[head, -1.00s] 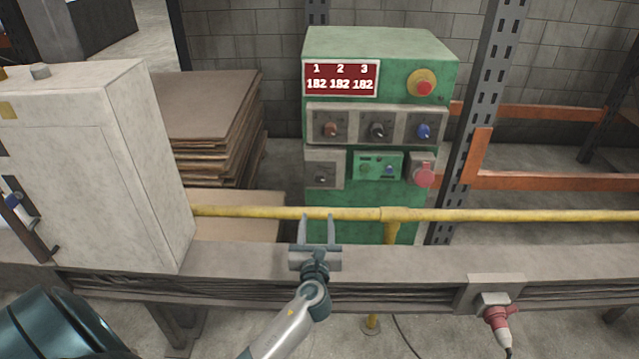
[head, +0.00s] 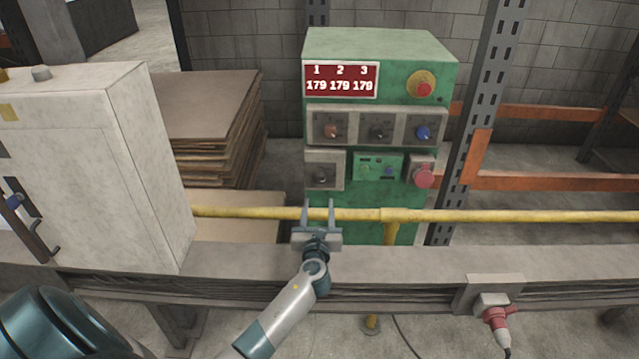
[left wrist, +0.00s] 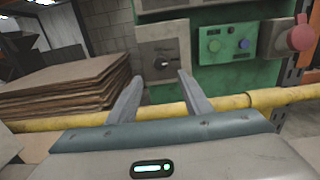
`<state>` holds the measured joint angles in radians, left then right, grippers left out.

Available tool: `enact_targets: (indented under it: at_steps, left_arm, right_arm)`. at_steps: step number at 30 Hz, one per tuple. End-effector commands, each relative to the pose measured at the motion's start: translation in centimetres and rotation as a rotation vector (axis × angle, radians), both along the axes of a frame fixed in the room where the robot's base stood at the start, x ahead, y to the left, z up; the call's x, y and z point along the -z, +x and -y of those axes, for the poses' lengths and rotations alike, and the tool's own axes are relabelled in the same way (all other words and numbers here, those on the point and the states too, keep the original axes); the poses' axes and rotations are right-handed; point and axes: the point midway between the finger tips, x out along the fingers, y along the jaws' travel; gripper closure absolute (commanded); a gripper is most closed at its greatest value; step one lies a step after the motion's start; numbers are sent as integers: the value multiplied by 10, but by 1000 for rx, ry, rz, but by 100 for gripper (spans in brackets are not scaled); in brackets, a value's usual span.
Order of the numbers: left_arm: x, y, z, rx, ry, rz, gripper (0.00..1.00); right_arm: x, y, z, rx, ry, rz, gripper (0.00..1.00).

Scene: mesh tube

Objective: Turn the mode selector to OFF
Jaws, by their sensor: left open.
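A green control cabinet (head: 380,50) stands behind the yellow rail. A grey plate at its lower left carries a small dark rotary knob (head: 321,175), which also shows in the left wrist view (left wrist: 163,62). Three more knobs sit in a row above: a red-brown one (head: 331,131), a black one (head: 378,131) and a blue one (head: 423,132). The labels are too small to read, so I cannot tell which is the mode selector or its setting. My left gripper (head: 318,203) is open and empty, its fingertips below the lower-left knob and apart from it.
A yellow rail (head: 460,215) runs across in front of the cabinet, near my left gripper. A grey beam (head: 400,262) lies nearer. A pale cabinet (head: 100,150) stands at left, with stacked brown sheets (head: 205,110) behind. A red emergency button (head: 424,88) and red socket (head: 424,175) stick out.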

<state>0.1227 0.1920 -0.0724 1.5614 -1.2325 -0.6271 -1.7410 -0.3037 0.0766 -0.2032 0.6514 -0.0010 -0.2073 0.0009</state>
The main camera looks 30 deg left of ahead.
Motion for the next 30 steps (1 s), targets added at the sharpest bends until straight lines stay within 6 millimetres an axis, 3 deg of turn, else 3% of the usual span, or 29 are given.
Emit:
enact_targets:
  at_steps: [9,16,21,30]
  left_arm:
    - [-1,51,-31,-1,1,-1,55]
    - [0,80,-49,-1,1,0,55]
    - [0,92,-56,0,0,0,55]
    - [0,96,-59,0,0,0,55]
  right_arm:
    - [1,-12,5,4,-8,-28,69]
    - [3,-3,4,3,-5,-7,69]
    - [1,12,0,1,2,23,69]
    - [0,15,-2,-2,5,31,69]
